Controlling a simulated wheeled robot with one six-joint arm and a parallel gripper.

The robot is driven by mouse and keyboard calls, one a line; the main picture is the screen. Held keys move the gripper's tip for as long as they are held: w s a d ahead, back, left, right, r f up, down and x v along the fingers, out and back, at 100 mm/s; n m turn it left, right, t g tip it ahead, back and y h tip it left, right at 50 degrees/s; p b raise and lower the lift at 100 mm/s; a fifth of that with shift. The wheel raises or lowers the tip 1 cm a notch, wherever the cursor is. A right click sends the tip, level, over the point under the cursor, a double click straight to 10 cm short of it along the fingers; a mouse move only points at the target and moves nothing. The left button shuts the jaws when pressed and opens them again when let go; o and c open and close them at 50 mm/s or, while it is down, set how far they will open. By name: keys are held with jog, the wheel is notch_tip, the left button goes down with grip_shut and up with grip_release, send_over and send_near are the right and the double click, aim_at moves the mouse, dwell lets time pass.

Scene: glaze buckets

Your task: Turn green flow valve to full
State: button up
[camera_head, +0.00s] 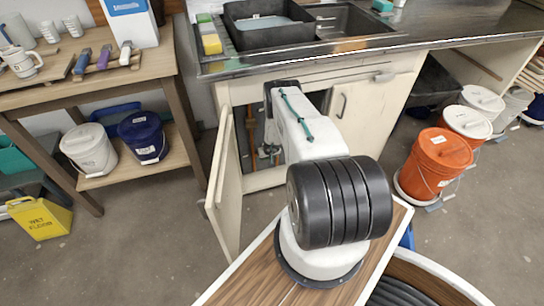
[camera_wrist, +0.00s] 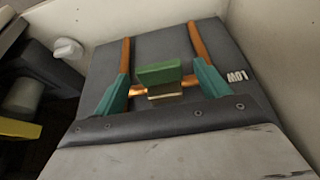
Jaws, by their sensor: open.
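The green flow valve (camera_wrist: 158,74) shows in the wrist view as a flat green handle on a brassy body, set on a horizontal copper pipe. A grey panel lies behind it. A label reading LOW (camera_wrist: 238,77), upside down, is on the panel to the right. My gripper (camera_wrist: 160,70) is open, with one teal finger on each side of the valve and gaps between fingers and handle. In the head view my arm reaches into the open cabinet (camera_head: 376,108) under the sink, and my gripper and the valve are hidden.
The cabinet door (camera_head: 226,190) stands open left of my arm. Pale cabinet walls close in around the panel in the wrist view, with a white knob (camera_wrist: 68,49) at left.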

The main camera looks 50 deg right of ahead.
jog(key=c, duration=1)
jog(key=shift+s+d+t+y, duration=0.25)
jog(key=shift+t+y, duration=0.25)
jog(key=shift+y, duration=0.2)
jog(key=shift+s+d+f+m+t+y, duration=0.15)
jog(key=shift+m+t+y, duration=0.1)
jog(key=shift+t+y, duration=0.3)
jog(key=shift+s+d+f+m+t+y, duration=0.15)
jog(key=shift+m+t+y, duration=0.2)
jog(key=shift+y, duration=0.45)
jog(key=shift+d+m+t+y, duration=0.15)
jog(key=shift+m+t+y, duration=0.05)
jog(key=shift+t+y, duration=0.4)
jog(key=shift+y, duration=0.25)
jog(key=shift+d, duration=0.1)
jog(key=o, duration=1)
